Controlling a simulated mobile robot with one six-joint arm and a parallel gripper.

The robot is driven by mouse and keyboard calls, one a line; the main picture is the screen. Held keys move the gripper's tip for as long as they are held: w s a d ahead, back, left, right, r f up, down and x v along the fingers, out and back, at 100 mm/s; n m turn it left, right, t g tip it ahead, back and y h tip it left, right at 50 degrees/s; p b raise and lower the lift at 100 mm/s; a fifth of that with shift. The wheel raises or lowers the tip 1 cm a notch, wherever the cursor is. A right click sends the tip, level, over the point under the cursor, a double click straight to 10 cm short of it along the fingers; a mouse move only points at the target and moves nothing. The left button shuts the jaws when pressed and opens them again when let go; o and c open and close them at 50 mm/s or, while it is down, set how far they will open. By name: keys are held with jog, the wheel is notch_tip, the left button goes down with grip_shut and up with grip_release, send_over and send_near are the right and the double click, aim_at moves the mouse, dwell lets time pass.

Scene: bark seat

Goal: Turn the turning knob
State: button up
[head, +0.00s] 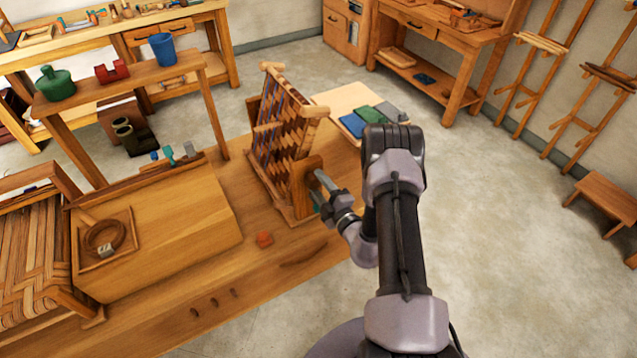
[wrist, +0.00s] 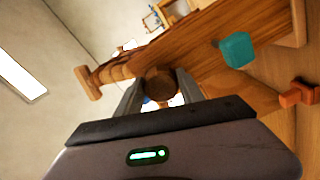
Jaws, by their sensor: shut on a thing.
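The turning knob (wrist: 159,84) is a round brown wooden piece on the side of an upright wooden frame with woven strips. It sits between the two fingers of my gripper (wrist: 160,92) in the wrist view, and the gripper is shut on it. In the head view my gripper (head: 322,182) reaches the right side of the woven frame (head: 284,140), and the fingers hide the knob. A teal piece (wrist: 237,49) sticks out from the frame beside the knob, apart from the fingers.
A raised shelf (head: 110,85) stands at the left.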

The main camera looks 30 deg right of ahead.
jog(key=shift+o, duration=0.2)
jog(key=m+p, duration=0.1)
jog(key=m, duration=0.6)
jog(key=shift+f, duration=0.1)
jog(key=m, duration=0.6)
jog(key=shift+a+m, duration=0.2)
jog(key=shift+m, duration=0.2)
jog(key=shift+c, duration=0.2)
jog(key=shift+o, duration=0.2)
jog(key=o, duration=1.4)
jog(key=shift+c, duration=0.2)
jog(key=s+p, duration=0.1)
jog(key=s, duration=1.6)
jog(key=shift+s+d, duration=0.25)
